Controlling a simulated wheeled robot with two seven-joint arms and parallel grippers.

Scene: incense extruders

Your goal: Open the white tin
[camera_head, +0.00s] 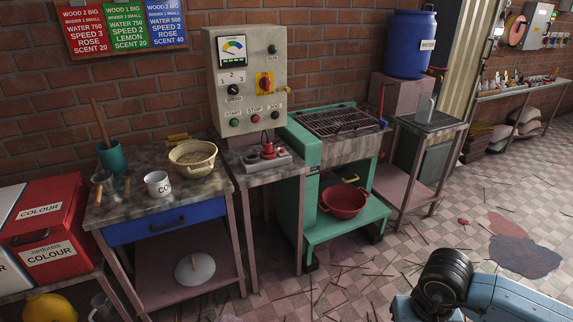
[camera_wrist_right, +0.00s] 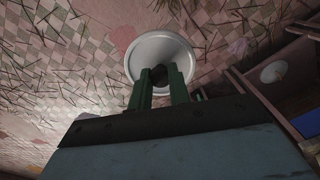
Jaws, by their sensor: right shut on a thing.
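In the right wrist view, my right gripper (camera_wrist_right: 161,92) has two green fingers closed around the dark knob or centre of a round, pale grey-white lid-like disc (camera_wrist_right: 150,47). The floor shows behind the disc, so it is held up in the air. In the head view only part of my right arm shows at the bottom right; the gripper and disc are out of that picture. At the far left of the head view, a white box-like container (camera_head: 9,272) is cut off by the edge. I cannot tell whether it is the white tin. My left gripper is not in view.
A red colour box (camera_head: 52,225) stands at the left. A white domed lid (camera_head: 195,267) lies on the shelf under the blue-drawer table (camera_head: 165,222). A green machine (camera_head: 300,195) and metal stand (camera_head: 428,122) stand further right. The tiled floor has scattered sticks.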

